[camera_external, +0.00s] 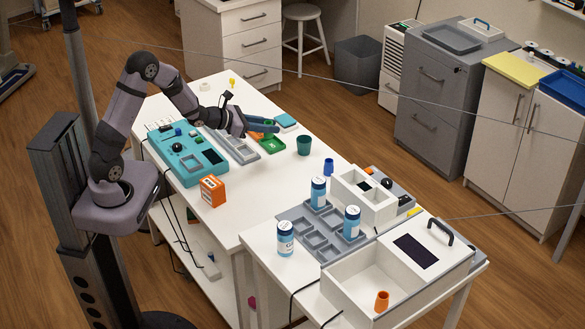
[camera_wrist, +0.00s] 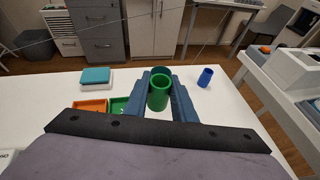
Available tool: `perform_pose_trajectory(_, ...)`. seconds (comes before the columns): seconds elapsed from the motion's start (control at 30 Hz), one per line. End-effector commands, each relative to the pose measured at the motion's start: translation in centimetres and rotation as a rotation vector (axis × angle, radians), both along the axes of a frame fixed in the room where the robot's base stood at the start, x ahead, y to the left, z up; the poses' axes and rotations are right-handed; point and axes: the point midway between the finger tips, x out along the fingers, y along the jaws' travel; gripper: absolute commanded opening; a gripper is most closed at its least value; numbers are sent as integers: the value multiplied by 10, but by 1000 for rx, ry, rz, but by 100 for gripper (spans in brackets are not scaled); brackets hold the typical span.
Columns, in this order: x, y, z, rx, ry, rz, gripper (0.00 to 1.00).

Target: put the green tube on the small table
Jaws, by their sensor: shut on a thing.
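The green tube (camera_wrist: 159,97) is a hollow cylinder, upright with its open top showing in the wrist view. My gripper (camera_wrist: 160,98) is shut on it, with a blue finger on each side. In the external view my gripper (camera_external: 275,128) is over the far part of the long white table, above the small bins, and the tube is hard to make out between the fingers. The smaller white table (camera_external: 262,238) stands at the near right, against the long table's end. It holds a grey compartment tray, bottles and a white box.
A dark green cup (camera_external: 304,145) and a blue cup (camera_external: 328,166) stand to the right of my gripper. White-capped blue bottles (camera_external: 285,240) and an orange cup (camera_external: 382,301) occupy the smaller table.

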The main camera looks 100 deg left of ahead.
Motion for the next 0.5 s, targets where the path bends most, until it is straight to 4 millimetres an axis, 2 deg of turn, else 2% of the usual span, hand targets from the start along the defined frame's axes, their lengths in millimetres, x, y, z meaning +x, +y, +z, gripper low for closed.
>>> perform_pose_trajectory(0.17, 14, -27, 7, -4, 1, -103, 0)
perform_pose_trajectory(0.27, 26, -56, 11, -6, 1, -209, 0)
perform_pose_trajectory(0.37, 38, -94, 16, -8, 2, -343, 0)
perform_pose_trajectory(0.5, 49, -158, 25, -8, 1, -562, 0)
